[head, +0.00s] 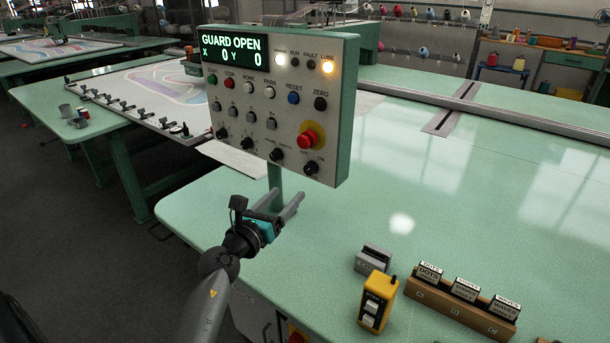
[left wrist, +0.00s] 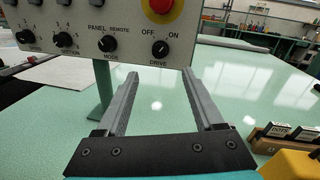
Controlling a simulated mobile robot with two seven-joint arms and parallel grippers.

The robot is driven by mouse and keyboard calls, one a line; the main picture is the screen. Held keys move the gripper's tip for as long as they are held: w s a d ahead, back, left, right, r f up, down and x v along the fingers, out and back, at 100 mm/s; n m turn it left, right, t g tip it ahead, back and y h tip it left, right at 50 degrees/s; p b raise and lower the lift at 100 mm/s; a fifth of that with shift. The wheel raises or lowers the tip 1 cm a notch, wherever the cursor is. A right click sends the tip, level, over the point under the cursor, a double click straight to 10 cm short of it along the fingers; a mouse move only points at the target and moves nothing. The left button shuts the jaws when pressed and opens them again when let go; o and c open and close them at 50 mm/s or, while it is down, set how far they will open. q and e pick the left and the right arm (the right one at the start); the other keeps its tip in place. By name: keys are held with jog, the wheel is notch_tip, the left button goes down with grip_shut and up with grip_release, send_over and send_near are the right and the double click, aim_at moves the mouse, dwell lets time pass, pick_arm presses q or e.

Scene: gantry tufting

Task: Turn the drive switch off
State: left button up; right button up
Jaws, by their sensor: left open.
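The drive switch (head: 311,167) is a black rotary knob at the lower right corner of the control panel (head: 335,90). In the left wrist view the drive switch (left wrist: 158,48) sits under the words OFF and ON, and its pointer seems to lean right towards ON. My left gripper (head: 282,202) is open and empty, below and in front of the panel's lower edge. In the left wrist view its two grey fingers (left wrist: 158,78) lie apart, below the knob and not touching it. My right gripper does not show.
A red emergency stop (head: 307,139) sits just above the drive switch, and the mode knob (head: 277,154) is to its left. The panel display reads GUARD OPEN. A yellow pendant (head: 378,304) and a wooden card holder (head: 458,307) stand on the green table (head: 450,190).

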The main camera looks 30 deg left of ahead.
aim_at(308, 172)
pick_arm(q)
jog(key=w, duration=0.3)
jog(key=w+b, duration=0.1)
jog(key=w, duration=0.3)
jog(key=w+a+b, duration=0.1)
jog(key=w, duration=0.2)
jog(key=shift+w, duration=0.2)
grip_shut()
dwell(0.3)
